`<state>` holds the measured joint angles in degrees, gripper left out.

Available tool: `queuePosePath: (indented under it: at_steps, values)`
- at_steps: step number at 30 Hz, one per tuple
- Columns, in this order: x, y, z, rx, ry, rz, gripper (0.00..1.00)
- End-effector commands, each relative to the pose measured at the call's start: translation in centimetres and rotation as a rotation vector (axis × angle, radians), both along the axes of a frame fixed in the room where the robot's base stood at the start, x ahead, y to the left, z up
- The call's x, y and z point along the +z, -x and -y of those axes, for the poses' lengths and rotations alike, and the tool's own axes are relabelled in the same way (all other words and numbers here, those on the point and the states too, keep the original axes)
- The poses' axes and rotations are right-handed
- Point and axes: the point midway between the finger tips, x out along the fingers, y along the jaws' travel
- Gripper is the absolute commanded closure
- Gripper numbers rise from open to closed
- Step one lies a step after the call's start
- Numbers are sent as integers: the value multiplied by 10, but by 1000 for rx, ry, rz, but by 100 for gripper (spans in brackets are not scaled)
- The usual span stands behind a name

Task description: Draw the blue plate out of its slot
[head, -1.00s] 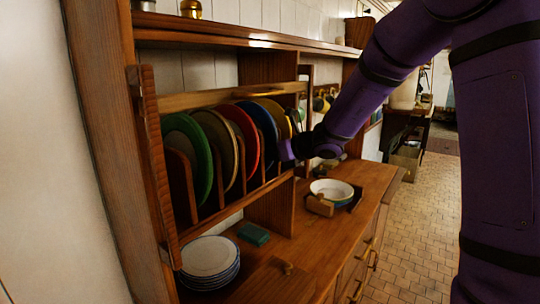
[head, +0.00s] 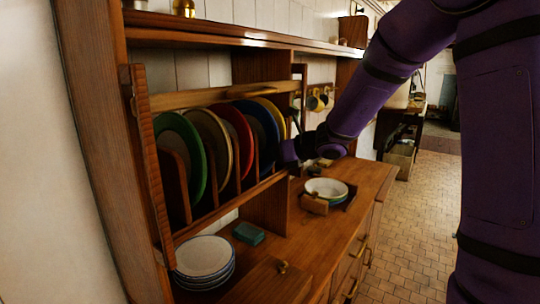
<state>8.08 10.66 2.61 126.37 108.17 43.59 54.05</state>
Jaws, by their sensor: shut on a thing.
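The blue plate (head: 263,128) stands upright in the wooden plate rack (head: 215,97), between the red plate (head: 236,135) and a yellow plate (head: 277,112). My gripper (head: 290,153) is at the blue plate's front edge, reaching in from the right, and is shut on it. The fingertips are small and dark, and the exact grip is hard to see. The plate's lower part is hidden by the rack's dividers and front rail.
A green plate (head: 186,150) and a tan plate (head: 212,145) stand further left in the rack. Mugs (head: 317,102) hang behind my arm. Floor to the right is clear.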

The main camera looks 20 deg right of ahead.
Motion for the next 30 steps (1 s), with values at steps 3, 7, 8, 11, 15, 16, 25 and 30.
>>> queuePosePath:
  at_steps: [3, 7, 8, 11, 15, 16, 25, 30]
  values:
    - [1, 3, 2, 0, 0, 2, 100]
    - [1, 5, 4, 0, -1, 2, 100]
    - [1, 6, 4, -1, -1, 2, 100]
    - [1, 8, 6, -1, -1, 2, 100]
    - [1, 10, 7, -1, -1, 2, 100]
    - [1, 10, 8, -1, -1, 2, 100]
    - [1, 10, 8, -1, 0, 1, 68]
    - [1, 10, 7, 0, -1, 1, 57]
